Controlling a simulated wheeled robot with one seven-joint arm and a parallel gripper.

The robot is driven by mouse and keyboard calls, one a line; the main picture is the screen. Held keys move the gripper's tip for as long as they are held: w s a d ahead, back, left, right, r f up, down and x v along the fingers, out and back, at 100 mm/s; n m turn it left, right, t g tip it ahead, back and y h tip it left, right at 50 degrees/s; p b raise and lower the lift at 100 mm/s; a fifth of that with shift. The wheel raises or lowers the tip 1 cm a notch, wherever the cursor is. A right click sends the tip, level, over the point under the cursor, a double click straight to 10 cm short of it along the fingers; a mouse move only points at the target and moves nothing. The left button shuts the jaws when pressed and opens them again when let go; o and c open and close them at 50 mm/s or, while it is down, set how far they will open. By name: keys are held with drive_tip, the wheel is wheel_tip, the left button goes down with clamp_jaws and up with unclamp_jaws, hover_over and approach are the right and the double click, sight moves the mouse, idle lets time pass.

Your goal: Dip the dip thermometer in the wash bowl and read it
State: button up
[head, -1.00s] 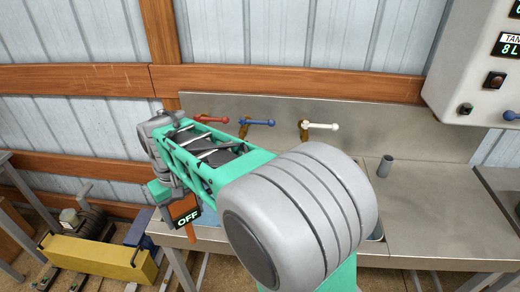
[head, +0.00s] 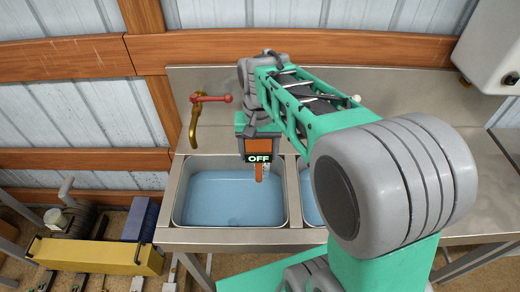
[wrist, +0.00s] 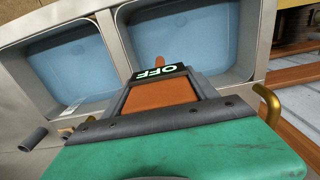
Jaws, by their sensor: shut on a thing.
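The dip thermometer (head: 259,152) has an orange body, a dark display reading OFF and a short orange probe pointing down. My gripper (head: 257,133) is shut on its upper part; its fingertips are hard to see. In the wrist view the thermometer (wrist: 160,96) sticks out past my green gripper (wrist: 188,118). The left sink bowl (head: 212,164) holds blue water, and the probe is over its right side. I cannot tell whether the tip touches the water. A second water-filled bowl (head: 306,170) is mostly hidden behind my arm. No label shows which one is the wash bowl.
A red-handled brass tap (head: 195,118) stands behind the left bowl. A white control box (head: 490,55) hangs at upper right. A yellow block (head: 95,256) sits low at left.

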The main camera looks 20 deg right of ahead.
sight(258, 145)
drive_tip(key=shift+d+f, duration=0.1)
wheel_tip(258, 145, down, 16)
drive_tip(key=b, duration=1)
drive_tip(key=shift+f+b, duration=0.25)
drive_tip(key=shift+b, duration=0.15)
drive_tip(key=shift+r, duration=0.1)
idle(1.3)
wheel_tip(258, 145, up, 19)
drive_tip(key=p, duration=1.4)
idle(1.2)
